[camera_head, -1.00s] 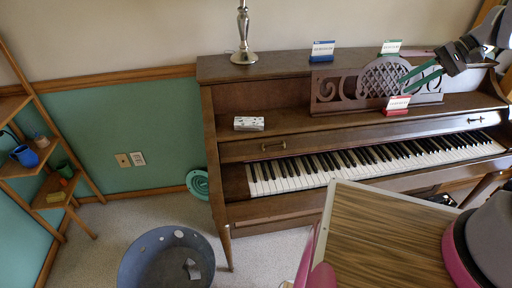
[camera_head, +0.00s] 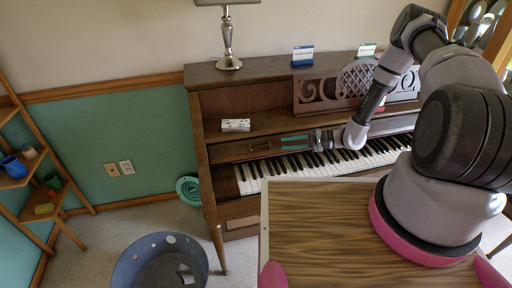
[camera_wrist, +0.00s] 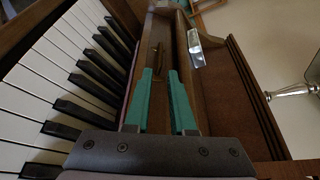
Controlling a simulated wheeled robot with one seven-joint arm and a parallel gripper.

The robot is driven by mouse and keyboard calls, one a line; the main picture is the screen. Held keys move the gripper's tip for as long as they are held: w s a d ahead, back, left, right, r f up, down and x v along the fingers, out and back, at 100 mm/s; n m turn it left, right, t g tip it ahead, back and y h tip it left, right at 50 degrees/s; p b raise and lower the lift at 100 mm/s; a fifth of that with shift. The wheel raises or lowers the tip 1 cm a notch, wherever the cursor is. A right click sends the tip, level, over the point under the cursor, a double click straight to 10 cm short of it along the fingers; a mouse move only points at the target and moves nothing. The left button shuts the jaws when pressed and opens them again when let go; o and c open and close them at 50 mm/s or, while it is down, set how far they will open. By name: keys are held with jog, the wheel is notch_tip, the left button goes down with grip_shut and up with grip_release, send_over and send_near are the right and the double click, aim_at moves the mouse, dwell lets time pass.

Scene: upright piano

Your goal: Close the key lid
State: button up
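The piano's key lid (camera_head: 235,152) is open, a dark wood panel standing above and behind the keys. The white and black keys (camera_head: 250,178) are exposed. My arm hides the lid's right part, and contact with the lid cannot be told.
A small white patterned box (camera_head: 236,125) lies on the ledge above the lid. A carved music stand (camera_head: 330,90), small cards and a lamp (camera_head: 228,45) are higher up. A grey bin (camera_head: 150,262) stands on the floor, front left. Floor left of the piano is partly clear.

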aim_at(265, 145)
jog(key=x, duration=1)
jog(key=shift+a+r, duration=0.1)
grip_shut()
dwell(1.1)
